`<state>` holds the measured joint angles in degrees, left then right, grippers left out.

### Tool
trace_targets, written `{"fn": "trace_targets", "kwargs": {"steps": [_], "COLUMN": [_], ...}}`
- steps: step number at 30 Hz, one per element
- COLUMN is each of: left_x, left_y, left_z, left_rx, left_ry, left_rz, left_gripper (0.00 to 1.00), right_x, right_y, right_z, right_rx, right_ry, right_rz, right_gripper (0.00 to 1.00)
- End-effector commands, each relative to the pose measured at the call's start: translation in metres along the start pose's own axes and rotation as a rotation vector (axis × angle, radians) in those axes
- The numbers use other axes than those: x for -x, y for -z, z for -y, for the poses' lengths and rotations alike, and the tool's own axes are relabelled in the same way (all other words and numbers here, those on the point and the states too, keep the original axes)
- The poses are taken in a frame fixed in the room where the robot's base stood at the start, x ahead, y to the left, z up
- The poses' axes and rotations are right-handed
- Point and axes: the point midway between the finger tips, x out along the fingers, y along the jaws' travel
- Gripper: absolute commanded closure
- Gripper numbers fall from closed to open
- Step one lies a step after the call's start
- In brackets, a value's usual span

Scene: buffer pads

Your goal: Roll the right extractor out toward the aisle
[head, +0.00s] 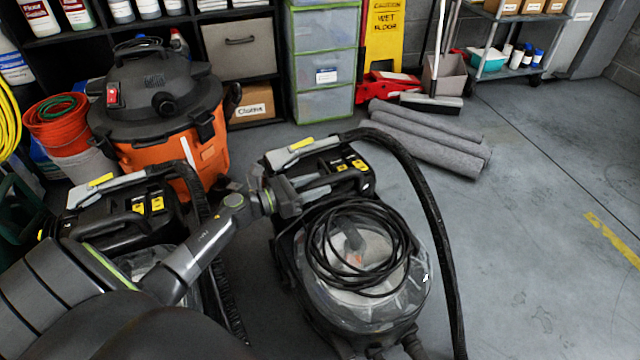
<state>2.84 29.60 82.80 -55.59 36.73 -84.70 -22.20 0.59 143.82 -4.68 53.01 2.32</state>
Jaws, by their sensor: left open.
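The right extractor (372,312) stands on the floor at the middle of the head view. It has a black body, a clear domed tank with a coiled black cord on it, and yellow marks on its rear top. My left gripper (290,194) is at the left side of its upper rear part, close to the grey handle area. It is open; whether it touches the handle I cannot tell. A second, similar extractor (122,212) stands to the left, partly hidden behind my left arm. My right gripper is not in view.
An orange and black shop vacuum (160,110) stands behind the left extractor. Shelving and green drawers (322,62) line the back. Grey rolled mats (430,138) lie behind right. A black hose (435,225) arches along the right extractor's right side. Open floor (540,260) lies to the right.

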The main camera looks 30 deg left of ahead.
Motion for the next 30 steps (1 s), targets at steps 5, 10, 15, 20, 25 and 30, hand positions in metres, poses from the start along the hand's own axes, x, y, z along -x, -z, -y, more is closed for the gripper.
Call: {"fn": "trace_targets", "kwargs": {"steps": [5,10,15,20,25,30], "left_x": [-0.015,-0.017,-0.017,-0.017,-0.017,-0.016], "left_y": [0.000,0.000,0.000,0.000,0.000,0.000], "left_z": [0.000,0.000,0.000,0.000,0.000,0.000], "left_rx": [0.001,0.001,0.001,0.001,0.001,0.001], "left_ry": [0.000,-0.001,-0.001,0.000,0.000,0.000], "left_rz": [0.000,-0.001,-0.001,-0.001,-0.001,0.000], "left_gripper": [0.55,0.55,0.58,0.79,1.00,1.00], "right_x": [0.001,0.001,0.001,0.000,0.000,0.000], "right_y": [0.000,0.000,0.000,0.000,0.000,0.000], "right_z": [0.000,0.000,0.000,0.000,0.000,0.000], "right_rx": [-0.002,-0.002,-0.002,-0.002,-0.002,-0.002], "right_ry": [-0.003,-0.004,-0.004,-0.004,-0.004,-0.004], "right_rz": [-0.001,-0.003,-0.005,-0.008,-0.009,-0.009], "right_gripper": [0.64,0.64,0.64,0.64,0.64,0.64]}}
